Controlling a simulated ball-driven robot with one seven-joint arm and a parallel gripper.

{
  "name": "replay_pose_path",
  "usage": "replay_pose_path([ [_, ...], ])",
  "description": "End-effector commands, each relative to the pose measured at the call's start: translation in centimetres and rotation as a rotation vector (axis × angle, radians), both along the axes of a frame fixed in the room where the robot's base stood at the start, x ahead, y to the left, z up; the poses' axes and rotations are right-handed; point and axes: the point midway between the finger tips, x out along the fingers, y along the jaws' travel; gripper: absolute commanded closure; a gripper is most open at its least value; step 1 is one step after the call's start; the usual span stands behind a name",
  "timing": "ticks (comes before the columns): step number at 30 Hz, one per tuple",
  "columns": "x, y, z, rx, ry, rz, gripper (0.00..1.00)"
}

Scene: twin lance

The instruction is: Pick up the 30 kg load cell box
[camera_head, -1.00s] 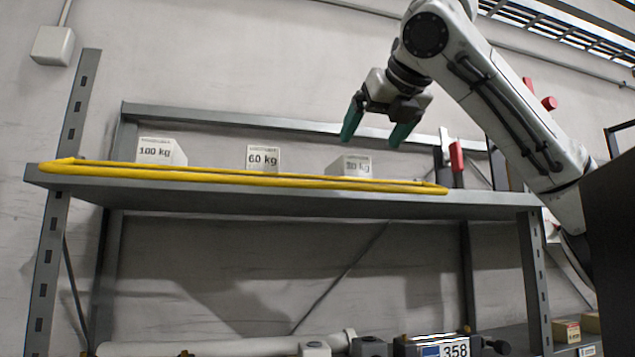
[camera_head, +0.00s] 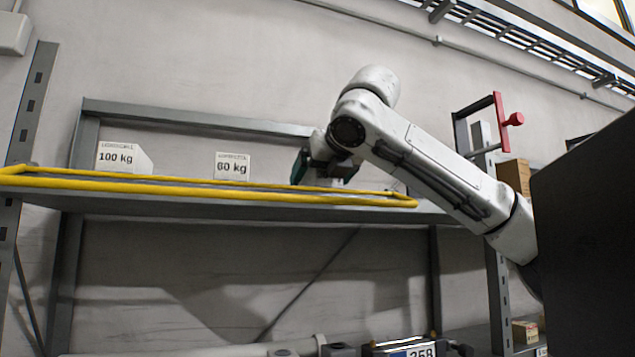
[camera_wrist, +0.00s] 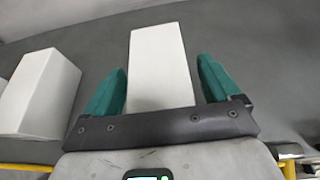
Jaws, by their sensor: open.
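In the wrist view a plain pale box (camera_wrist: 158,60) lies between the two green fingers of my gripper (camera_wrist: 161,66). The fingers are open, one on each side, with a narrow gap visible on the right; contact on the left is unclear. No label shows on it here. From its place right of the 60 kg box it is the 30 kg box. In the head view my gripper (camera_head: 308,167) is down at the shelf's right part, and my arm and gripper hide most of that box.
The shelf (camera_head: 250,206) also bears the 60 kg box (camera_head: 232,166) and the 100 kg box (camera_head: 122,158) to the left. A yellow bar frame (camera_head: 200,189) runs along its front edge. A red-handled fixture (camera_head: 500,120) stands at the right. The neighbouring box (camera_wrist: 38,92) is left of my gripper.

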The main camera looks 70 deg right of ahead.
Motion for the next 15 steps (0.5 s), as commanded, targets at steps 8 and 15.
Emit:
replay_pose_path([
  [8, 0.02, -0.04, -0.04, 0.001, -0.001, 0.0, 0.17],
  [15, 0.02, -0.02, -0.03, 0.0, 0.0, 0.0, 0.4],
])
